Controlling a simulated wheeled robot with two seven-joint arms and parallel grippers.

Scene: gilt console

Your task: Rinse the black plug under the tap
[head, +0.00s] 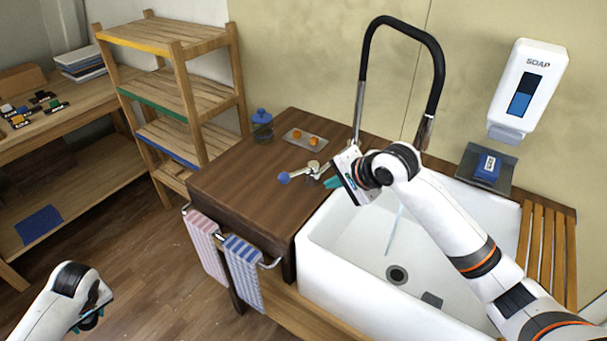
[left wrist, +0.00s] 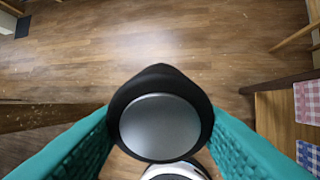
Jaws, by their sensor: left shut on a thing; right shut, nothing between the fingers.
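The black plug (left wrist: 160,112), round with a silver disc face, is between the teal fingers of my left gripper (left wrist: 160,125) in the left wrist view. In the head view my left gripper (head: 90,320) is at the lower left, over the floor and away from the sink; the plug is barely discernible there. The black tap (head: 400,28) arches over the white sink (head: 340,262), and a thin stream of water (head: 393,230) falls into it. My right gripper (head: 333,183) is shut and empty, beside the tap's blue-tipped lever (head: 284,178).
The drain (head: 397,275) and a small dark square piece (head: 432,300) are in the basin. Striped towels (head: 243,272) hang on the counter front. A blue-lidded jar (head: 262,125) and a small tray (head: 305,139) stand on the counter. A soap dispenser (head: 527,90) is on the wall.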

